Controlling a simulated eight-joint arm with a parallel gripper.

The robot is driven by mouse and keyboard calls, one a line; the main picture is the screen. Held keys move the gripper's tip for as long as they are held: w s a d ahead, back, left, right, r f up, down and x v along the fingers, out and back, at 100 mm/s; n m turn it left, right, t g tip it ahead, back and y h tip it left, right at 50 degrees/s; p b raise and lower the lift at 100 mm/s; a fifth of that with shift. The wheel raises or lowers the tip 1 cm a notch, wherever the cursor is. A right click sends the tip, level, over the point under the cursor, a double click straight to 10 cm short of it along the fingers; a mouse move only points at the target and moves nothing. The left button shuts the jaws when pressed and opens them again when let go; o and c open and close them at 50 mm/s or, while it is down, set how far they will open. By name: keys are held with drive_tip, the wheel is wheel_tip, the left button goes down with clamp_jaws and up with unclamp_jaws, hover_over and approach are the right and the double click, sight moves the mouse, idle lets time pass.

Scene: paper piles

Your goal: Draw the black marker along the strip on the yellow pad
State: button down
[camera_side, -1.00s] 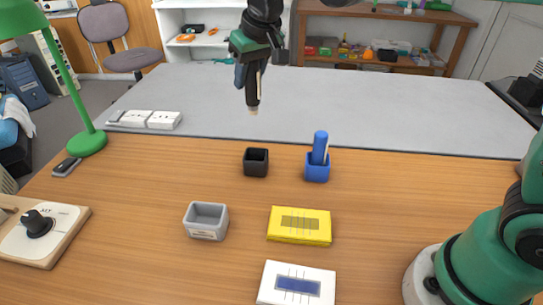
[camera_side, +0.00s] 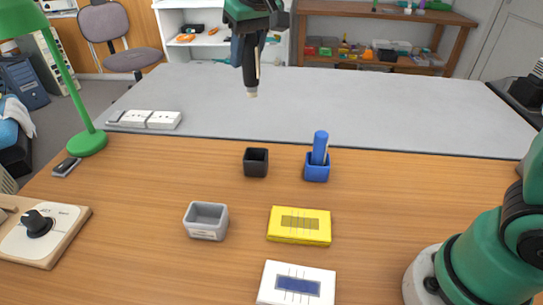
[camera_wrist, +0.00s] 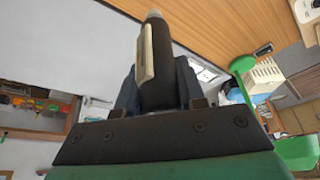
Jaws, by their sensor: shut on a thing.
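My gripper (camera_side: 249,50) is at the top of the side view, high above the far side of the table, shut on a black marker (camera_side: 251,80). The marker hangs nearly upright with its pale tip down, well clear of everything. The wrist view also shows the dark marker (camera_wrist: 174,62), with a cream strip along its side, between the fingers. The yellow pad (camera_side: 299,237) lies on the table in the middle, and its darker strip (camera_side: 300,223) is crossed by thin lines. Nothing covers it.
A black cup (camera_side: 256,163) stands empty, near a blue cup (camera_side: 317,172) holding a blue marker (camera_side: 320,146). A grey cup (camera_side: 206,233) stands left of the pad. A white pad (camera_side: 270,297) with a blue strip lies in front. A green lamp (camera_side: 87,146) stands left.

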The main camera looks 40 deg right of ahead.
drive_tip(key=s+a+f+g, duration=0.2)
drive_tip(key=s+a+f, duration=0.1)
drive_tip(key=s+f, duration=0.8)
drive_tip(key=shift+s+a+f+g+h, duration=0.3)
drive_tip(key=shift+s+f+g+h, duration=0.1)
drive_tip(key=shift+s, duration=0.4)
drive_tip(key=shift+f, duration=2.25)
drive_tip(key=shift+f, duration=0.65)
idle(0.9)
drive_tip(key=shift+s+d, duration=0.1)
